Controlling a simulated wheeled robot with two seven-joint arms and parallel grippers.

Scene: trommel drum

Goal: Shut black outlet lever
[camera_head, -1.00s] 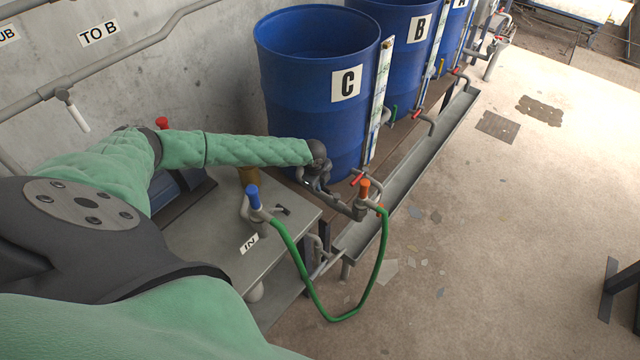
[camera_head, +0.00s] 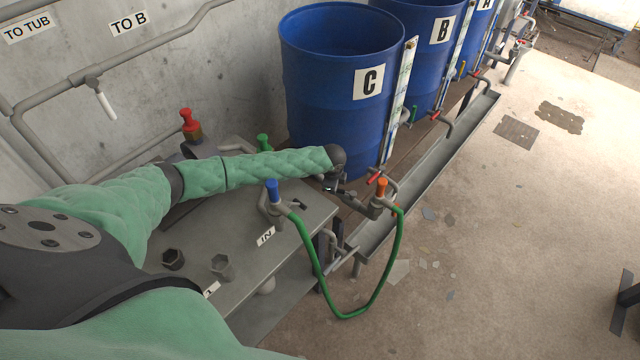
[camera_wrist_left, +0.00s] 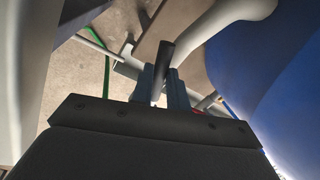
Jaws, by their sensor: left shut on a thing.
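My left gripper (camera_head: 345,194) is low in front of blue barrel C (camera_head: 335,110), beside the hose fitting. The left wrist view shows its two fingers (camera_wrist_left: 162,88) shut around a black lever handle (camera_wrist_left: 164,56), whose dark rounded end sticks out past the fingertips. In the head view the lever is mostly hidden by my gripper, and I cannot make out its angle there. My right gripper is not in view.
An orange-handled tap (camera_head: 382,188) and a red lever (camera_head: 374,176) are close right of my gripper. A green hose (camera_head: 349,317) loops to a blue-handled tap (camera_head: 272,190) on the grey tank top (camera_head: 305,215). Floor (camera_head: 480,240) at right is mostly clear.

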